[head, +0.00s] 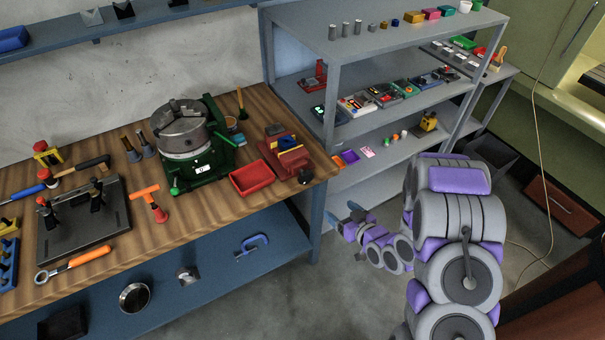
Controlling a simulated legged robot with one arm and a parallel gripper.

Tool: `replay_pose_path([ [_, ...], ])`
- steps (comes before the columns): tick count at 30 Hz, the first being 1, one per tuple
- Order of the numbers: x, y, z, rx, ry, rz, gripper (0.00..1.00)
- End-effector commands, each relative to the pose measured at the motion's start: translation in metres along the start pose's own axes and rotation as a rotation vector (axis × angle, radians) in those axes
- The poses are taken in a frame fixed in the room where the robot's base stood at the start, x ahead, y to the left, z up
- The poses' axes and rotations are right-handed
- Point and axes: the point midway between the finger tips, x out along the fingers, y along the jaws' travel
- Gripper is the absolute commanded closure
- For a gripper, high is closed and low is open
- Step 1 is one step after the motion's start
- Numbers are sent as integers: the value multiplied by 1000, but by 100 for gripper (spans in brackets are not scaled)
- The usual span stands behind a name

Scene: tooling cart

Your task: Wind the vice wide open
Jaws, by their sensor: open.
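A red vice (287,158) sits at the right end of the wooden workbench (215,232), near the front corner. It has yellowish and blue-grey parts on top, and a dark knob or handle end (305,177) shows at its front. The gap between its jaws is too small to make out. My gripper (345,213) is open, in front of the shelf unit, to the right of and lower in the picture than the vice. It is apart from the vice and nothing shows between its fingers.
A red tray (251,180) stands just left of the vice, with a green machine with a round grey chuck (182,130) further left. A grey shelf unit (334,90) with small parts rises behind and right. Floor (290,285) in front of the bench looks clear.

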Motion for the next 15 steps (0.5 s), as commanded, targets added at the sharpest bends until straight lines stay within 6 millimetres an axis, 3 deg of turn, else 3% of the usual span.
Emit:
replay_pose_path([
  [7, -6, -34, -7, 155, 240, -64, 18],
  [15, -5, -48, -14, 210, 332, -73, 18],
])
